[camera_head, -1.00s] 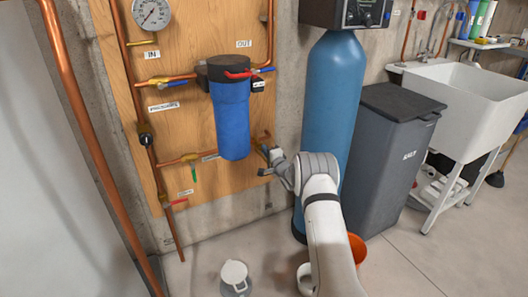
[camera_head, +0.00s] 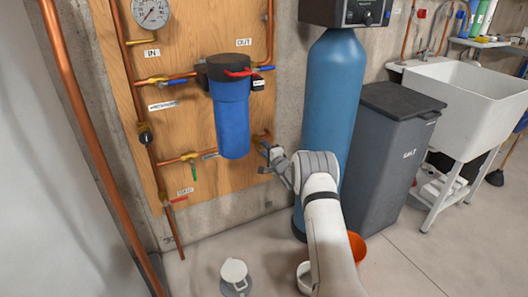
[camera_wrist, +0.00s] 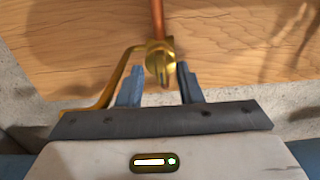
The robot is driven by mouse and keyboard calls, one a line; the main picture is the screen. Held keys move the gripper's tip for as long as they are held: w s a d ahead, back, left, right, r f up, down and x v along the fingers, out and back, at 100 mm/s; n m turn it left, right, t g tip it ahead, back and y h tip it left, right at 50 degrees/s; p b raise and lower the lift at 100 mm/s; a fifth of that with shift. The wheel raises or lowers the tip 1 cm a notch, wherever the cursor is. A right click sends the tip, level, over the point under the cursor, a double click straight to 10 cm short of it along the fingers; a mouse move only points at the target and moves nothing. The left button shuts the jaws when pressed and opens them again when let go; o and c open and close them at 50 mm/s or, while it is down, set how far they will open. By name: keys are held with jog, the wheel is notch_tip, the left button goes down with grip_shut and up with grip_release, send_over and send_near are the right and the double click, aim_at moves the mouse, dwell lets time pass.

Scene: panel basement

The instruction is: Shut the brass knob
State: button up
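The brass knob (camera_wrist: 158,60) is in the upper middle of the wrist view, on a brass fitting at the lower end of a copper pipe. My gripper (camera_wrist: 160,76) is open around it, with one blue-grey finger on each side. A small gap shows between the knob and each fingertip, so I see no grip on it. In the head view my gripper (camera_head: 272,155) is at the lower right edge of the wooden panel, below and right of the blue filter housing. The knob is too small and covered there to make out.
The blue filter housing (camera_head: 232,118) hangs close to my gripper on the wooden panel (camera_head: 205,128). A tall blue tank (camera_head: 332,95) stands right behind my arm. A grey salt bin (camera_head: 392,150), an orange bucket (camera_head: 357,247) and a white-lidded jug (camera_head: 234,273) stand on the floor.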

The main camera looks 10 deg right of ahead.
jog(key=shift+s+d, duration=0.15)
jog(key=shift+s, duration=0.05)
jog(key=p+v, duration=0.1)
jog(key=v, duration=0.6)
jog(key=shift+s+p, duration=0.15)
jog(key=shift+p, duration=0.2)
